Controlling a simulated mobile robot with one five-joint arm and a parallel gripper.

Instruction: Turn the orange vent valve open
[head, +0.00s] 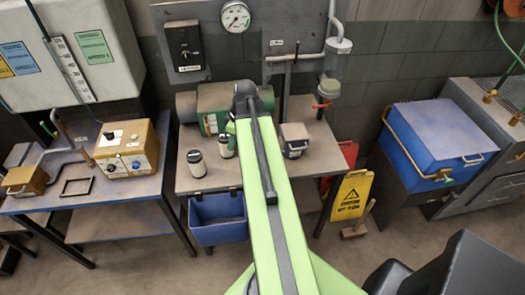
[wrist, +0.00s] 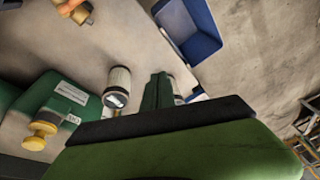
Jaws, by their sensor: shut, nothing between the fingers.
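An orange-red valve handle (head: 322,104) sits under the clear bowl at the end of the grey pipe, over the right part of the middle bench. An orange piece on a brass fitting (wrist: 68,6) shows at the top left edge of the wrist view, partly cut off; I cannot tell if it is the same valve. My gripper (wrist: 158,82) is shut and empty, its dark green fingertips together beside a white canister with a black lid (wrist: 118,85). It is apart from the orange handle. In the head view my arm hides most of the gripper.
Two canisters (head: 196,163) stand on the middle bench (head: 270,172) near a green machine (head: 214,103). A blue bin (head: 218,218) hangs below the front edge. A small metal box (head: 294,138) and a yellow caution sign (head: 351,195) are to the right.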

